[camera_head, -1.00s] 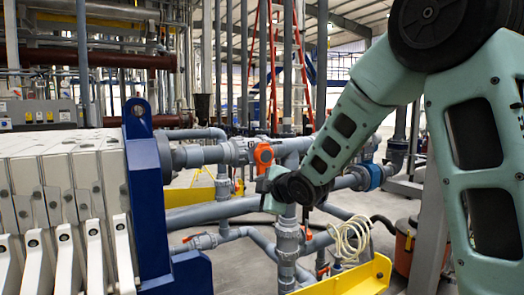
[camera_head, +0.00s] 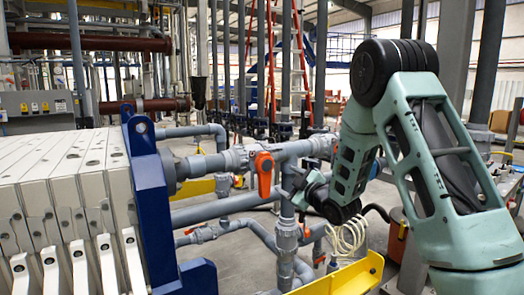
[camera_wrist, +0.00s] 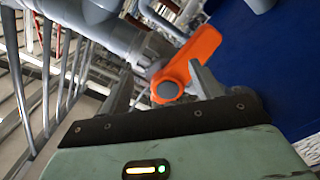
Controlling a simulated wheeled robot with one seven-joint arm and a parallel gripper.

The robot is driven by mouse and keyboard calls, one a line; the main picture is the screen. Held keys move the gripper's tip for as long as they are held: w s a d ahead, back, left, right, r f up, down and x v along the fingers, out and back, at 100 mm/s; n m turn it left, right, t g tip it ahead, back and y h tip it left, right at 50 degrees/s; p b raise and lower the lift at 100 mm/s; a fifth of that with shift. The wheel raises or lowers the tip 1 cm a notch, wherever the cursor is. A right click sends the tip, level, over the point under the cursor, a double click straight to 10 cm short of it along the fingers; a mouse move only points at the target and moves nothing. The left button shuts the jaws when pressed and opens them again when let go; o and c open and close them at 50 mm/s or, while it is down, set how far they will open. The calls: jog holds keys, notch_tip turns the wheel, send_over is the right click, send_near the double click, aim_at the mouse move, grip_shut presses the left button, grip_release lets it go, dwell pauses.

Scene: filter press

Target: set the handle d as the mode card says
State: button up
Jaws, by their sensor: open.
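An orange valve handle (camera_head: 264,173) sits on a grey pipe right of the blue press plate and hangs downward in the head view. The same handle (camera_wrist: 192,62) shows close up in the wrist view, with its round grey hub between my fingertips in the picture. My gripper (camera_wrist: 163,88) is open, one finger on each side of the hub; I see no grip on the handle. In the head view my gripper (camera_head: 301,188) is right of the handle, with a visible gap. No letter marks the handle, and no mode card can be made out.
The white filter plates (camera_head: 70,190) and blue end plate (camera_head: 152,200) stand at the left. Smaller orange handles sit on lower pipes (camera_head: 196,230). A coiled cream hose (camera_head: 346,240) and a yellow beam (camera_head: 345,278) lie below my arm.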

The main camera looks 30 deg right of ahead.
aim_at(266, 183)
jog(key=w+a+m+p, duration=0.1)
jog(key=w+m, duration=0.1)
jog(key=m, duration=0.1)
jog(key=w+a+f+m+p, duration=0.1)
jog(key=w+a+m+p, duration=0.1)
jog(key=m, duration=0.1)
jog(key=w+a+f+m+p, duration=0.1)
jog(key=w+m, duration=0.1)
jog(key=m, duration=0.1)
jog(key=shift+w+a, duration=0.3)
jog(key=shift+w, duration=0.1)
jog(key=shift+w+r, duration=0.15)
jog(key=shift+w, duration=0.15)
